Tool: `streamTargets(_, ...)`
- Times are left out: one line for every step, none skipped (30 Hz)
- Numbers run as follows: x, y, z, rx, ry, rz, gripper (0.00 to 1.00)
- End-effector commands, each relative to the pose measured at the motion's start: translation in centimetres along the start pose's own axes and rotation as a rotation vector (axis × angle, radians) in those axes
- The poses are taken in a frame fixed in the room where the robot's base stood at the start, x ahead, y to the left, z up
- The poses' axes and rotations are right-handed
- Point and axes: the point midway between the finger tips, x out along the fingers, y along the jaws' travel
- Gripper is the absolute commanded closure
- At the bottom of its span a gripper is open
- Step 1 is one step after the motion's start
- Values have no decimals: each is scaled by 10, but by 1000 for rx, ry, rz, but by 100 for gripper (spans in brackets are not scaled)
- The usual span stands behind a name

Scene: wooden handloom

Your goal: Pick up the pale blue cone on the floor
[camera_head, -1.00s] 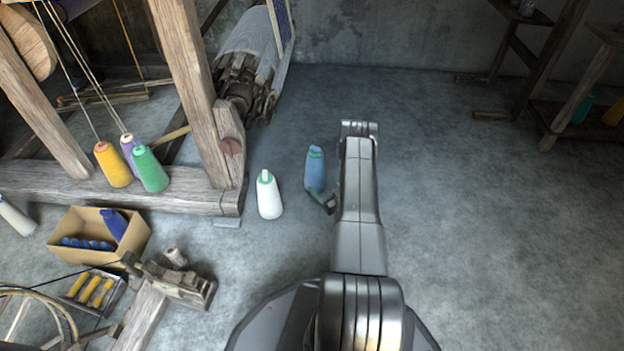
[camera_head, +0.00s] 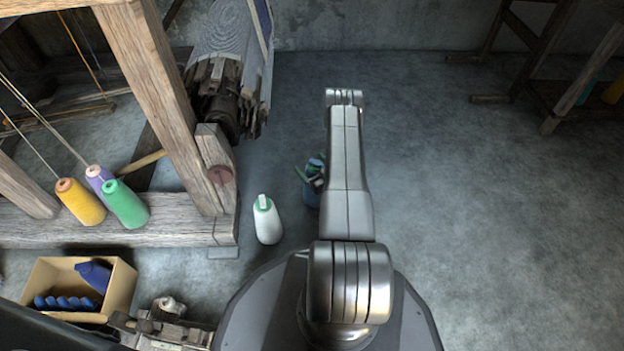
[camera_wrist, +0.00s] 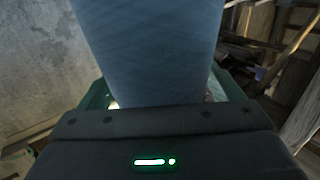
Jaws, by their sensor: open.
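In the wrist view the blue cone (camera_wrist: 150,45) is close and large, filling the upper middle. My gripper (camera_head: 312,174) is at the cone's upper part. Its jaws are open, with a teal finger on each side of the cone in the wrist view. Whether either finger touches the cone I cannot tell.
The loom's wooden frame (camera_head: 110,226) bears yellow, purple and green cones. A cardboard box (camera_head: 118,293) with blue items sits at lower left. The floor (camera_head: 480,210) to the right is clear.

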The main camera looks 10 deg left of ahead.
Motion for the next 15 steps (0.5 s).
streamTargets(0,0,0,0,0,0,14)
streamTargets(0,0,0,0,0,0,14)
streamTargets(0,0,0,0,0,0,14)
streamTargets(0,0,0,0,0,0,14)
streamTargets(0,0,0,0,0,0,19)
streamTargets(0,0,0,0,0,0,27)
streamTargets(0,0,0,0,0,0,33)
streamTargets(0,0,0,0,0,0,39)
streamTargets(0,0,0,0,0,0,47)
streamTargets(0,0,0,0,0,0,53)
streamTargets(0,0,0,0,0,0,59)
streamTargets(0,0,0,0,0,0,67)
streamTargets(0,0,0,0,0,0,72)
streamTargets(0,0,0,0,0,0,78)
streamTargets(0,0,0,0,1,0,86)
